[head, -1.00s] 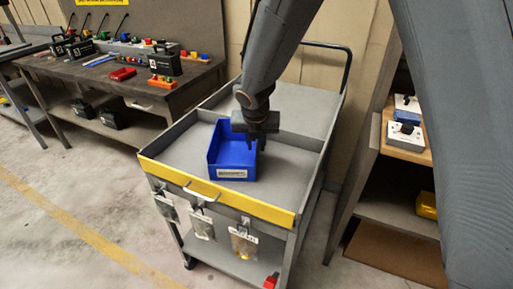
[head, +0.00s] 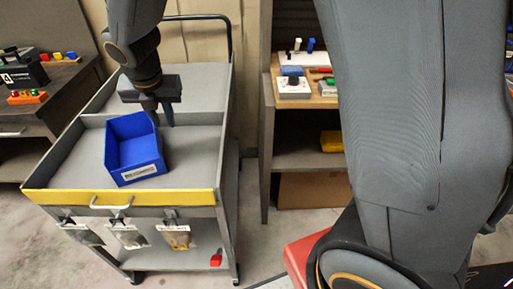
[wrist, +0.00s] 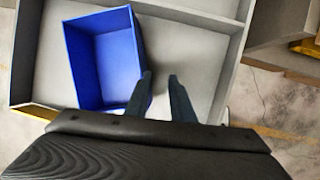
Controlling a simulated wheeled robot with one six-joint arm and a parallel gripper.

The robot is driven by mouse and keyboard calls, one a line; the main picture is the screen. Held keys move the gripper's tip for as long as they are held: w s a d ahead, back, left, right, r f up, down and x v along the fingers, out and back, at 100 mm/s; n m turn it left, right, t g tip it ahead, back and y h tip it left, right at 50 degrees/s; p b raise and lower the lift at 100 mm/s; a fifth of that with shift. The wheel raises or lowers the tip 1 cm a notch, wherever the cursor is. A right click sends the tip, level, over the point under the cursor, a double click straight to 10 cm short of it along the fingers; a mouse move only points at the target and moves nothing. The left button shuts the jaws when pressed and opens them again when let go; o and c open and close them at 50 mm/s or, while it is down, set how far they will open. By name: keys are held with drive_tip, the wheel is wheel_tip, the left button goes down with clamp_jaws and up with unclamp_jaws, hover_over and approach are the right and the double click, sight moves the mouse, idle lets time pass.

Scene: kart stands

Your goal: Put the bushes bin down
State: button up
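The blue bin (head: 134,149), with a white front label too small to read, sits upright on the grey top tray of the cart (head: 187,160). It also shows in the wrist view (wrist: 103,62), where it looks empty. My gripper (head: 160,112) is at the bin's back right corner. In the wrist view my gripper (wrist: 162,88) has its fingers apart with only bare tray between them. The left finger is close beside the bin's right wall; I cannot tell whether it touches.
The cart has a yellow front edge (head: 160,197) and hanging bags (head: 128,236). A divider crosses the tray behind the bin. A shelf unit (head: 264,150) stands right, a workbench (head: 60,110) left. Tray room is free right of the bin.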

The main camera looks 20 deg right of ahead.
drive_tip(key=s+d+f+m+g, duration=0.1)
drive_tip(key=s+d+m, duration=0.8)
drive_tip(key=m, duration=0.7)
drive_tip(key=s+d+f+m+g, duration=0.2)
drive_tip(key=s+d+m, duration=0.8)
drive_tip(key=m, duration=0.7)
drive_tip(key=shift+d+f+g, duration=0.2)
drive_tip(key=shift+d+g, duration=0.1)
drive_tip(key=shift+d, duration=1.3)
